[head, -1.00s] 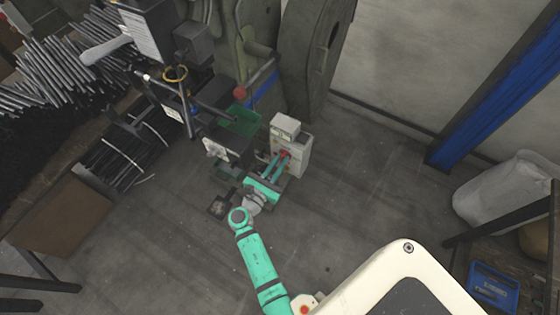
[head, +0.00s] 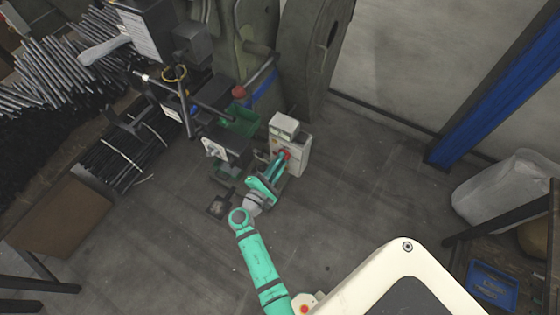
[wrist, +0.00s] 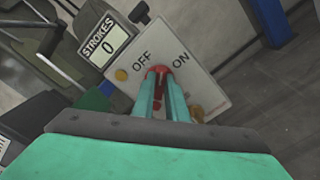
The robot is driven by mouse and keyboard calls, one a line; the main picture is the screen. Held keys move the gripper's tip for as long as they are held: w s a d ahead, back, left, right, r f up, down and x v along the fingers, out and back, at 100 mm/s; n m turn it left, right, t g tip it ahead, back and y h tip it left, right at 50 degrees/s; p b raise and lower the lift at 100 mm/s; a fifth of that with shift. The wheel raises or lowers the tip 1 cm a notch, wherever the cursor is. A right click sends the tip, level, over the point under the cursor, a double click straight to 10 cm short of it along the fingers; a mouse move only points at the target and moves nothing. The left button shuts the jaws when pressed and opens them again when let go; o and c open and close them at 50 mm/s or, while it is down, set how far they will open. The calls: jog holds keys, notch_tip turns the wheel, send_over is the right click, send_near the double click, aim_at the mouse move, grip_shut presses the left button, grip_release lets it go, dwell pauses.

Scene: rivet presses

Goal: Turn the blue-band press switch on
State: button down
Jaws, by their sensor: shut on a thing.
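The press with the blue band (head: 262,88) stands at the top middle of the head view. Beside it is a pale control box (head: 298,150), whose front panel also fills the middle of the wrist view (wrist: 199,78). A red switch (wrist: 157,71) sits on the panel below and between the words OFF and ON. My gripper (head: 284,158) is shut on the red switch; its teal fingers (wrist: 160,85) lie on either side of it in the wrist view. The fingers hide part of the switch, so its exact setting cannot be told.
A counter marked STROKES (wrist: 104,45) reads 0, with an amber button (wrist: 121,75) below it. A rack of metal rods (head: 60,75) is at left. A blue post (head: 490,90) and a white sack (head: 507,190) are at right.

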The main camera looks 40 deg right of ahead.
jog(key=shift+s+f+m, duration=0.1)
jog(key=shift+m, duration=1.8)
jog(key=shift+f+m, duration=0.1)
jog(key=shift+m, duration=1.8)
jog(key=c, duration=1.8)
grip_release()
jog(key=shift+o, duration=0.2)
jog(key=shift+a, duration=0.1)
jog(key=v, duration=1)
jog(key=shift+s+a, duration=0.15)
jog(key=shift+a, duration=0.15)
